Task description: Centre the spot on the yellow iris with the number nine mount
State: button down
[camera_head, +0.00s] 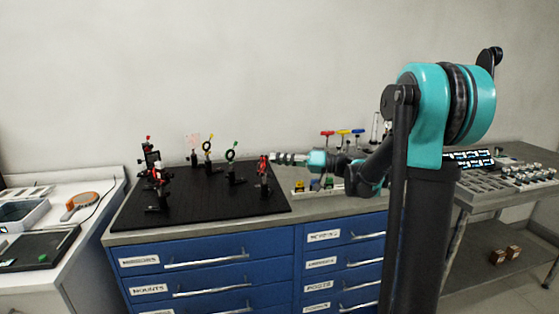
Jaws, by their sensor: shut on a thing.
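A ring with yellow on it, likely the yellow iris (208,145), stands on a post toward the back of the black breadboard (136,214). My gripper (274,158) reaches in from the right at the breadboard's right side. It is shut at a red and black mount (263,170), on a small part that looks like its knob; the exact contact is too small to tell. No number is readable on any mount, so I cannot tell which is number nine. I cannot make out a spot on the yellow iris.
A green-marked ring (231,154) stands between the yellow one and the held mount. More red and black mounts (158,174) stand at the left. A pale reddish screen (193,144) is at the back. Colour-handled tools (342,132) stand behind my arm. The breadboard's front is clear.

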jog(key=c, duration=1.5)
grip_release()
jog(key=d, duration=0.4)
jog(key=s+d, duration=0.1)
jog(key=d, duration=0.3)
jog(key=s+d, duration=0.1)
jog(key=d, duration=0.3)
jog(key=shift+s, duration=0.1)
